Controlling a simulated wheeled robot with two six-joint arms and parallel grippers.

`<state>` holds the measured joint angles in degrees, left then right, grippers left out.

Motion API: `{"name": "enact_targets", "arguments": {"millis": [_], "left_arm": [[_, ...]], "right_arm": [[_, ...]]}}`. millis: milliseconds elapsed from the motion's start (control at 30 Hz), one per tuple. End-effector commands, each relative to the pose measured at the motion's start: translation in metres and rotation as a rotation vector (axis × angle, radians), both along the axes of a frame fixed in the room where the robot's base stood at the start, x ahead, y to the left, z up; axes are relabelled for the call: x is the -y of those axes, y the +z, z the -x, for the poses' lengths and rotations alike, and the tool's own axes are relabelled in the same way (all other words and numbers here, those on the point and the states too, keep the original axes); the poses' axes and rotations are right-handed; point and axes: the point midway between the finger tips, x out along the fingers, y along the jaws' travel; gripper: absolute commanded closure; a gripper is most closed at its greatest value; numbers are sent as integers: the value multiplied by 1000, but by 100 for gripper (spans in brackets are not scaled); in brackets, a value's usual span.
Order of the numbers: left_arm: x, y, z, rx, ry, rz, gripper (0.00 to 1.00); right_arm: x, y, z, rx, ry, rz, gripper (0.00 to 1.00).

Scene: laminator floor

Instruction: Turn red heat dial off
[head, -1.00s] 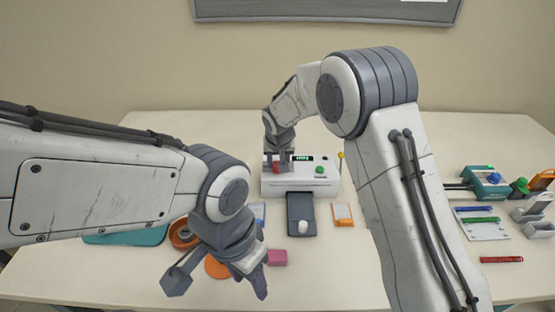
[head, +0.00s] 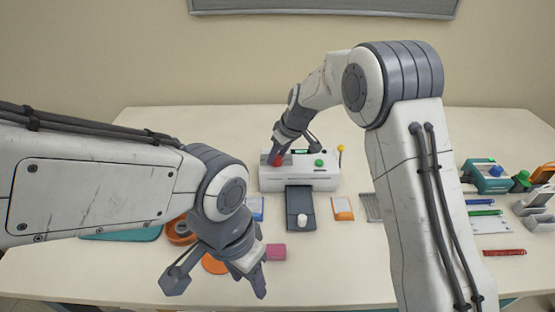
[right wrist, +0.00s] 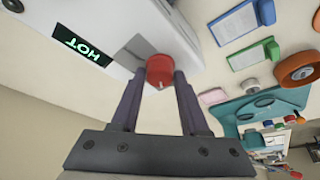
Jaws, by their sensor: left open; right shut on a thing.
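The white laminator (head: 322,184) stands mid-table with a red heat dial (head: 277,161) at its left, a green knob (head: 319,163) at its right and a small display (head: 301,151) between. My right gripper (head: 279,152) reaches down at a slant onto the red dial. In the right wrist view its two fingers are closed on the sides of the red dial (right wrist: 160,69), and the laminator's display (right wrist: 83,46) reads HOT in green. A pale mark shows on the dial. My left gripper (head: 215,282) is open and empty above the table's front left, away from the laminator.
A grey tray with a white knob (head: 300,206) sits before the laminator, between a blue card (head: 256,208) and an orange card (head: 343,208). A pink block (head: 275,252) and orange roll (head: 179,231) lie near my left gripper. A teal device (head: 486,178) stands right.

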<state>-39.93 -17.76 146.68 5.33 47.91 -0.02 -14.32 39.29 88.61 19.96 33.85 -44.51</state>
Motion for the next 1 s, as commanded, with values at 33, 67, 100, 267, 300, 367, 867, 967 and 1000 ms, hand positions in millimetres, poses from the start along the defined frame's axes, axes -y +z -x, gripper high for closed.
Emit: {"name": "enact_targets", "arguments": {"millis": [33,67,100,267,300,367,867,967,1000], "left_arm": [[0,-4,0,0,0,0,50],[0,-4,0,0,0,0,50],[0,-5,0,0,0,0,50],[0,-5,0,0,0,0,50],[0,-5,0,0,0,0,50],[0,-5,0,0,0,0,50],[0,-5,0,0,0,0,50],[0,-5,0,0,0,0,50],[0,-6,0,0,0,0,50]], "right_arm": [[1,-1,-1,2,9,0,100],[1,-1,-1,2,16,0,100],[1,-1,0,1,21,1,100],[1,0,0,1,33,1,100],[1,0,0,1,34,1,100],[1,0,0,0,34,2,100],[1,0,0,-1,33,2,26],[1,1,0,0,33,1,26],[1,2,0,0,33,1,26]]}}
